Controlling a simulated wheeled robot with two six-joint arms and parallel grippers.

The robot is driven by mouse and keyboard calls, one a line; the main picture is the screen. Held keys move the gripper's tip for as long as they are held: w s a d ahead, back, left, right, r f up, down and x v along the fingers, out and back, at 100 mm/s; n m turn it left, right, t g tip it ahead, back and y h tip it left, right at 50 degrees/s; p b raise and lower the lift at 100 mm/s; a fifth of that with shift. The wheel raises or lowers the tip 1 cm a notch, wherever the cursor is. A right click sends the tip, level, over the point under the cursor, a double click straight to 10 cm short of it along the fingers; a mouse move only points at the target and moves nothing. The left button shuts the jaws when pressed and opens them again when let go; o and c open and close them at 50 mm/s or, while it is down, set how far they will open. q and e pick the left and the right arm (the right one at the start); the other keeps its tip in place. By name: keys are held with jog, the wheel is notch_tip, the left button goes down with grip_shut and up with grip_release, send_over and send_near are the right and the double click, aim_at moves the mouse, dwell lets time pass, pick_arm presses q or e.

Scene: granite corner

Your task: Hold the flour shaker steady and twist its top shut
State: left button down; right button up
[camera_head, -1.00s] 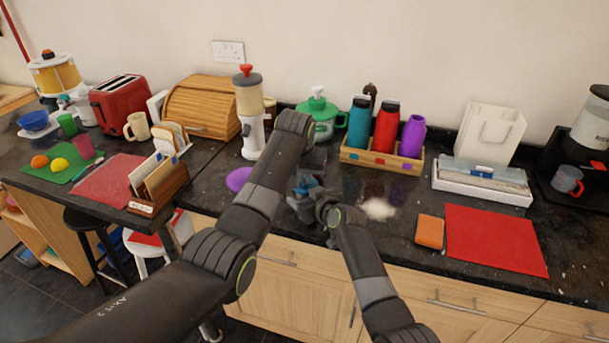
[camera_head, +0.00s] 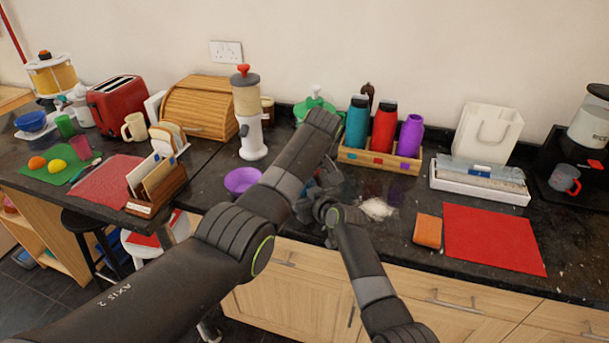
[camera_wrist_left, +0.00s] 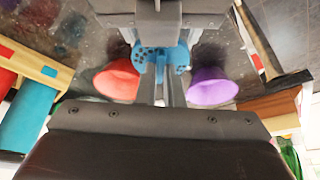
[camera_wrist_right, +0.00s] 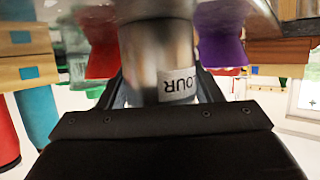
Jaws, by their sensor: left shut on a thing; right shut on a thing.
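The flour shaker is mostly hidden behind my arms in the head view. In the right wrist view its shiny metal body (camera_wrist_right: 160,50) carries a white label reading "LOUR" (camera_wrist_right: 178,85). My right gripper (camera_wrist_right: 162,75) is shut around this body. In the left wrist view the shaker's blue top (camera_wrist_left: 160,58), with dark holes, sits between the fingers of my left gripper (camera_wrist_left: 162,70), which is shut on it. In the head view both grippers meet near the counter's front, the right one (camera_head: 322,208) showing in part. How far the top is turned cannot be told.
A purple bowl (camera_head: 241,180) stands left of the grippers; a red bowl (camera_wrist_left: 118,80) shows in the left wrist view. Spilled flour (camera_head: 377,208) and an orange sponge (camera_head: 428,231) lie to the right, beside a red mat (camera_head: 492,240). A bottle crate (camera_head: 380,160) stands behind.

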pick_arm(q)
jog(key=shift+w+d+n+y, duration=0.1)
jog(key=shift+n+y, duration=0.3)
jog(key=shift+n, duration=0.9)
jog(key=c, duration=1.5)
grip_release()
jog(key=shift+c, duration=0.2)
jog(key=v, duration=1.2)
jog(key=shift+w, duration=0.2)
jog(key=shift+d, duration=0.15)
